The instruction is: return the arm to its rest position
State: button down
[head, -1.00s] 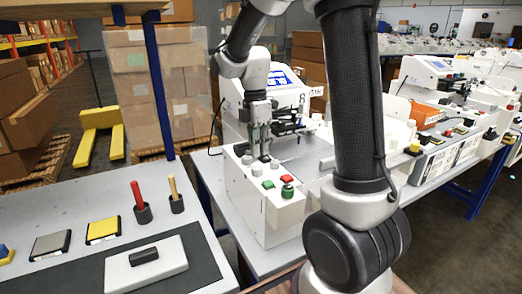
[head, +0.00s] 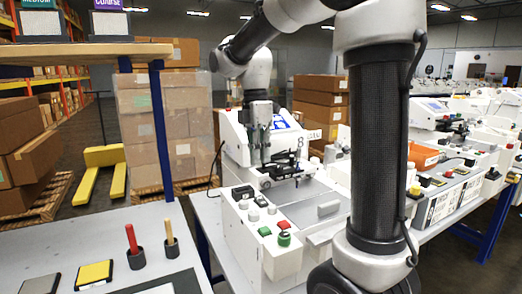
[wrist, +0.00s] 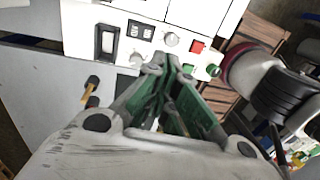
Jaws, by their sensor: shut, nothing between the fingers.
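My gripper (head: 265,160) hangs pointing down from my raised arm in the head view, in front of the screen of the pen plotter (head: 240,215). It appears above the plotter's left-hand control panel, and its exact height is hard to tell. In the wrist view my gripper (wrist: 166,65) has its fingertips together with nothing between them. Beyond them lies the plotter's white panel (wrist: 85,42), with a black switch, grey knobs, a red button and a green button. My arm's large dark link hides part of the plotter's right side in the head view.
A red-handled tool (head: 132,240) and a wooden-handled tool (head: 170,232) stand in black holders on the left bench. A yellow block (head: 95,273) and a grey block (head: 40,284) lie there. A shelf (head: 85,54) overhangs this bench. More plotters (head: 440,150) stand at right.

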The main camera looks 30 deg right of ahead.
jog(key=shift+s+r, duration=0.15)
jog(key=shift+r, duration=0.65)
jog(key=s+d+f+m+t, duration=0.2)
jog(key=s+m+t, duration=0.1)
jog(key=s+m, duration=0.6)
jog(key=s+d+f+m+t, duration=0.2)
jog(key=s+m+t, duration=0.1)
jog(key=s+m, duration=0.5)
jog(key=shift+s+d+m, duration=0.15)
jog(key=shift+s+m, duration=0.2)
jog(key=shift+m, duration=0.15)
